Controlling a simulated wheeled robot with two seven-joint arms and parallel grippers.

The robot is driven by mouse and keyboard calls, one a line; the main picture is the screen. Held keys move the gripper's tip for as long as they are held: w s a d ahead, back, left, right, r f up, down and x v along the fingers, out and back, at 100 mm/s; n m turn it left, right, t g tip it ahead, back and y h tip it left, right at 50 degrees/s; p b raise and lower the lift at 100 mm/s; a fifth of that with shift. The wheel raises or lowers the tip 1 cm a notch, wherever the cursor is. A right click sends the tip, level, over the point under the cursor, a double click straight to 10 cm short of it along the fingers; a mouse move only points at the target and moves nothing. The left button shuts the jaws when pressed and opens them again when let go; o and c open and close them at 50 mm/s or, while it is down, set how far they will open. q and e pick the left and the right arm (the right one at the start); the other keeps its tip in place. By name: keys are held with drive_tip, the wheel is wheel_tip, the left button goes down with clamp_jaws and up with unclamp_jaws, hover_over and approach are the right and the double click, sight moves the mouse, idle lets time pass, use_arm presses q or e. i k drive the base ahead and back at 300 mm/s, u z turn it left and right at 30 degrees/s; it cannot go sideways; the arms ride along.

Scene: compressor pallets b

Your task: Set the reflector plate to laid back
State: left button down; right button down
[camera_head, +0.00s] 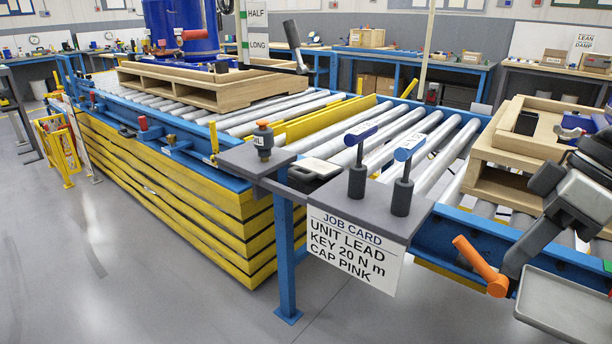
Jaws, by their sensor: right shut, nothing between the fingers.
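I cannot single out the reflector plate with certainty. A light grey, rimmed flat plate (567,305) shows at the lower right, partly cut off by the frame edge, and I cannot tell if it is the one. My right gripper (515,256) comes in from the right, in front of the conveyor's blue side rail. Its dark fingers are shut and empty, pointing down just right of an orange handle (480,265) and above the grey plate. I cannot tell whether it touches the handle. My left gripper is not in view.
A roller conveyor (400,140) carries a wooden pallet (205,90) with a blue compressor and another pallet (490,185) at right. A grey shelf (335,215) holds two blue-topped tools (408,175) above a job card (352,250). Yellow bellows (190,200) stand left. The left floor is clear.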

sight(314, 167)
drive_tip(key=u, duration=0.45)
drive_tip(key=i, duration=1.65)
drive_tip(key=z, duration=0.25)
